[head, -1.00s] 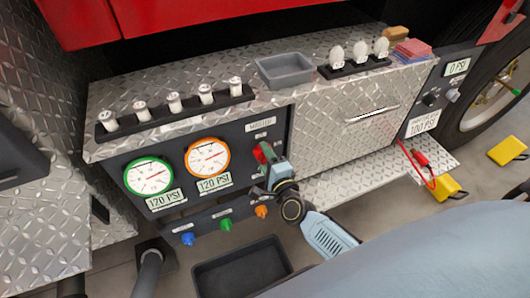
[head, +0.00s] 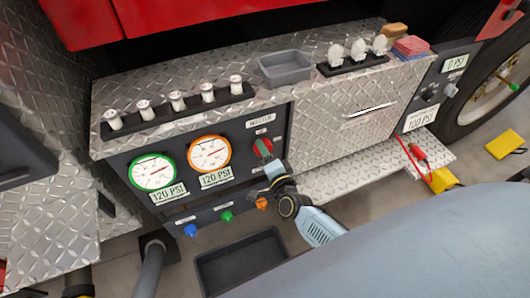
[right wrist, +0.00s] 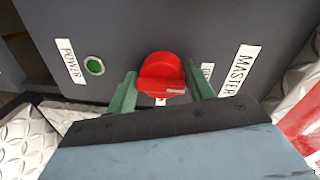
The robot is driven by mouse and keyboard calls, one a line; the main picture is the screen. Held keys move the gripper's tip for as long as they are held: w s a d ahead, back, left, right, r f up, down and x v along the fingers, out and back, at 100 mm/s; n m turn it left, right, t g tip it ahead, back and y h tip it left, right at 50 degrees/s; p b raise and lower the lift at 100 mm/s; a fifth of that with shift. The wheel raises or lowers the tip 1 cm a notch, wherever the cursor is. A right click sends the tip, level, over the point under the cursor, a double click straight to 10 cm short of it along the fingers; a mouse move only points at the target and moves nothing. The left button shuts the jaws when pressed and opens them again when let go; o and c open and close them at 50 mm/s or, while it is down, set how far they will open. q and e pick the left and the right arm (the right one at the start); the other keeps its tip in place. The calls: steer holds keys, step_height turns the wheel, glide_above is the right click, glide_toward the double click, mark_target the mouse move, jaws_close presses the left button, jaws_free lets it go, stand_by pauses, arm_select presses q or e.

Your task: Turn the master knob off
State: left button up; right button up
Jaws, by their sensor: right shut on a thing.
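The red master knob (head: 263,147) is on the dark pump panel, under the MASTER label (head: 261,121). In the right wrist view the knob (right wrist: 160,70) sits between the two green fingers of my right gripper (right wrist: 159,82). The gripper is shut on it, one finger at each side. A pale mark shows low on the knob's right side. A POWER label and a round green light (right wrist: 94,65) are left of it. In the head view my right gripper (head: 265,157) partly hides the knob. My left gripper is not in view.
Two round gauges (head: 153,171) (head: 210,154), both above 120 PSI readouts, are left of the knob. Blue, green and orange knobs (head: 190,230) are below. A dark bin (head: 242,264) stands on the floor underneath. A grey tray (head: 286,68) lies on the ledge above.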

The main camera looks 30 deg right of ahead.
steer(key=shift+w+r, duration=0.2)
steer(key=shift+r, duration=0.25)
steer(key=o, duration=0.9)
steer(key=shift+c, duration=0.2)
steer(key=shift+s+f, duration=0.1)
steer(key=shift+f, duration=0.1)
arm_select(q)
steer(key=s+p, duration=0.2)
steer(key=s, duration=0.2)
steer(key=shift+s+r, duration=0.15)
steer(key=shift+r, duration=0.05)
arm_select(e)
steer(key=s, duration=0.9)
steer(key=s+r, duration=0.1)
steer(key=s, duration=0.3)
steer(key=shift+s+a, duration=0.15)
steer(key=shift+a, duration=0.25)
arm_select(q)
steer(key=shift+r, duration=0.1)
arm_select(e)
steer(key=shift+f, duration=0.1)
